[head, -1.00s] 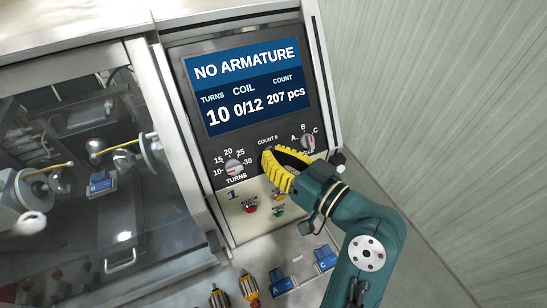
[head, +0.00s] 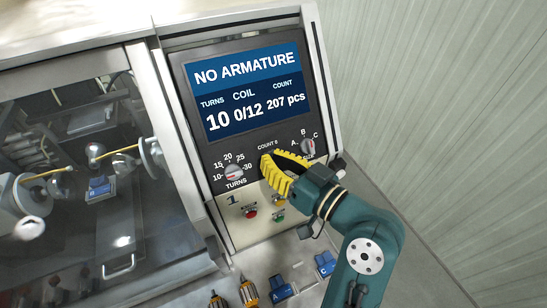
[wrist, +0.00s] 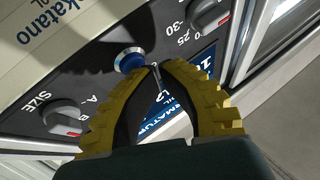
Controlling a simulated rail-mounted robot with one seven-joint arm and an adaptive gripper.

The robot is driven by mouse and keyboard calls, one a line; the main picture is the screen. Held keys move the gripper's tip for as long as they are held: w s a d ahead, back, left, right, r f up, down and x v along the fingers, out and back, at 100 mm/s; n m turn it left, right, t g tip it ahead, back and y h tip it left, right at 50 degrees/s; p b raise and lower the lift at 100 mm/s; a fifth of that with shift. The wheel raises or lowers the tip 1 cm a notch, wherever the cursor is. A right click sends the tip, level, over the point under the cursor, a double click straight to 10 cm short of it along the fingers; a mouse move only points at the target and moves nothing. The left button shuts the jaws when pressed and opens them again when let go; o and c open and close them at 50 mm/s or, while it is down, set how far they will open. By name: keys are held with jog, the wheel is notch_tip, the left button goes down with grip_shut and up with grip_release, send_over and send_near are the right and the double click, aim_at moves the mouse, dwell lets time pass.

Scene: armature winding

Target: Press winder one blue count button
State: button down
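The winder's control panel (head: 190,150) carries a screen (head: 243,85) reading NO ARMATURE, 10 turns, coil 0/12 and 207 pcs. The blue count button (wrist: 130,60) shows in the wrist view as a round blue cap in a metal ring, just left of my fingertips. In the head view it is hidden behind my gripper (head: 267,162), below the COUNT 0 label. My gripper (wrist: 154,66) is shut and empty, its yellow fingertips together close beside the button. I cannot tell whether they touch it.
The turns knob (head: 234,172) is left of my gripper and the size knob (head: 308,146) is right. Below are a red button (head: 250,212) and a green button (head: 279,216). Blue holders (head: 282,289) and armatures (head: 248,292) lie in front. A glazed winding chamber is at left.

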dwell(0.4)
jog(key=shift+w+a+f+b, duration=0.2)
jog(key=shift+w+f+b, duration=0.1)
jog(key=shift+b, duration=0.2)
jog(key=shift+s+r, duration=0.1)
jog(key=shift+s+d+r, duration=0.15)
jog(key=shift+s, duration=0.05)
jog(key=s+d+r+p, duration=0.1)
jog(key=s+d+r, duration=0.1)
jog(key=s+r, duration=0.1)
jog(key=shift+s+d+r, duration=0.15)
jog(key=shift+s+r, duration=0.1)
jog(key=shift+s, duration=0.45)
dwell(0.4)
